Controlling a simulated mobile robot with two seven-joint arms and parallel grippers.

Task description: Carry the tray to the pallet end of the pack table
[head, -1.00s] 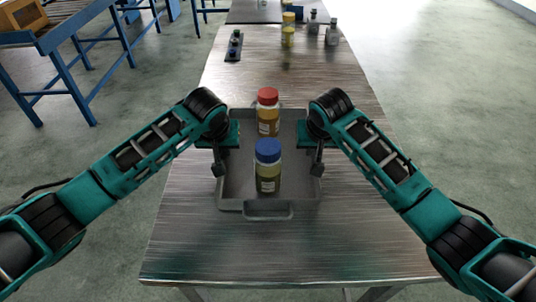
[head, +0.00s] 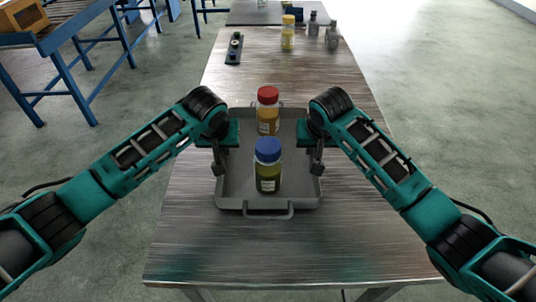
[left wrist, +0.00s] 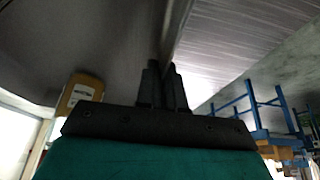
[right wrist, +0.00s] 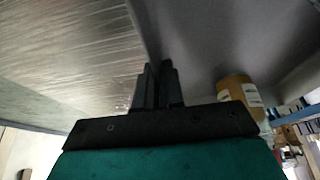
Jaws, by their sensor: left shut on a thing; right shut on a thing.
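The grey tray (head: 240,202) is on or just above the near half of the metal pack table (head: 225,250); I cannot tell if it touches. A bottle with a red cap (head: 268,110) stands in its far part, and a bottle with a blue cap (head: 268,165) stands in its nearer part. My left gripper (head: 218,168) is shut on the tray's left wall, and my right gripper (head: 317,166) is shut on its right wall. The wrist views show the left fingers (left wrist: 163,85) and right fingers (right wrist: 157,85) closed around the tray's wall.
At the table's far end stand a yellow bottle (head: 288,33) and grey bottles (head: 332,38). A blue frame conveyor (head: 60,60) with a wooden crate (head: 20,15) stands left. The near table is clear.

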